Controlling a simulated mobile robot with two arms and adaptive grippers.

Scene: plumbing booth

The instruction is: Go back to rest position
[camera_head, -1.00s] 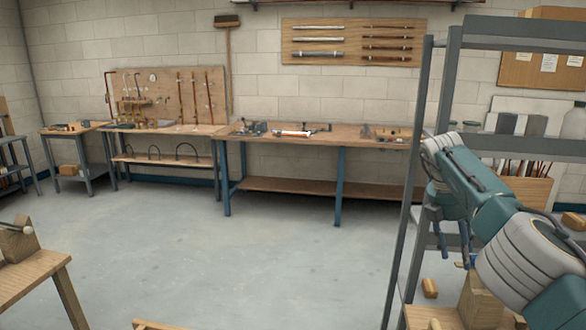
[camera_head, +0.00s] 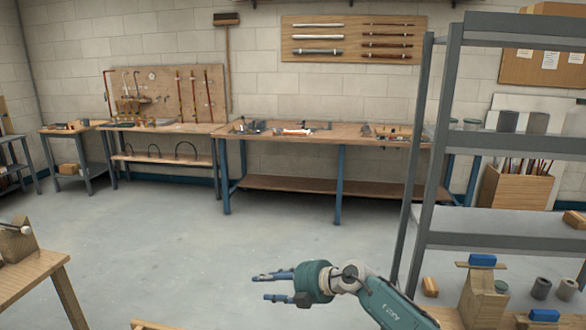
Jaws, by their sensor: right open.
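My right gripper (camera_head: 268,287) is at the bottom centre of the head view, in front of the bare floor. Its two fingers point left and stand apart, with nothing between them. My right forearm runs from it down to the lower right. The left gripper does not show.
A grey metal shelf rack (camera_head: 428,180) stands close on the right, with wooden blocks and blue pieces on its low level. A long workbench (camera_head: 330,132) with tools is at the back wall. A wooden table (camera_head: 28,280) is at the lower left. The middle floor (camera_head: 190,230) is clear.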

